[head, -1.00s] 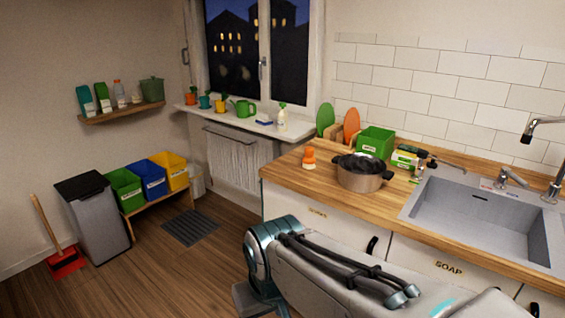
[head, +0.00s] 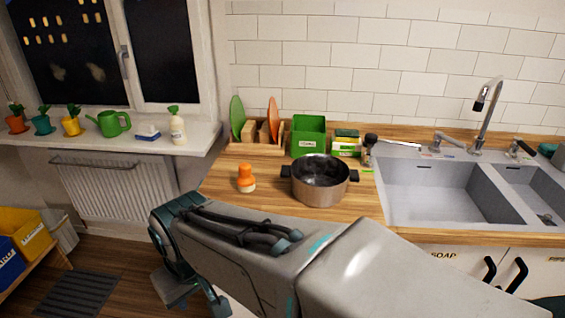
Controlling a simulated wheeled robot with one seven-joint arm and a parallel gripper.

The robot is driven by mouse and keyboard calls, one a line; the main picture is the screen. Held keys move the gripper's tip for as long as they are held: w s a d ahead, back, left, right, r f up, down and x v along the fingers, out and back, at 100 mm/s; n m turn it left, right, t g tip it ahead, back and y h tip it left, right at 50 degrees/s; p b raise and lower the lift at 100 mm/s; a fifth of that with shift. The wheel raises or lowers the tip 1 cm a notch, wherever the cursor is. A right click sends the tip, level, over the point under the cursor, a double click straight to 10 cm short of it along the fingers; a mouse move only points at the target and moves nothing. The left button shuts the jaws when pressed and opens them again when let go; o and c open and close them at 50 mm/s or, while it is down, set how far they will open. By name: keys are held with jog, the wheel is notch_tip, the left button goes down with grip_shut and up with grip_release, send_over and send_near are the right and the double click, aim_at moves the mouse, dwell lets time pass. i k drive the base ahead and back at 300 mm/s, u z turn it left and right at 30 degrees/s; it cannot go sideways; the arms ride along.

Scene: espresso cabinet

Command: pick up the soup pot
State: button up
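The soup pot (head: 319,190) is a steel pot with two dark side handles and a dark inside. It stands upright on the wooden counter (head: 225,187), left of the sink. My arm stretches across the lower part of the head view, in front of the counter. The end of my arm is at the lower left, below the window sill and apart from the pot. I cannot make out the fingertips there, so I cannot tell whether my gripper is open or shut.
An orange-topped bottle (head: 246,178) stands just left of the pot. Behind the pot are a green bin (head: 308,136) and a rack with boards (head: 273,120). A sponge box (head: 346,143) and dark bottle (head: 369,150) stand behind right. The sink (head: 430,190) lies right.

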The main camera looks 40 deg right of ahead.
aim_at(318, 180)
jog(key=z, duration=0.85)
jog(key=i, duration=0.85)
jog(key=z, duration=0.85)
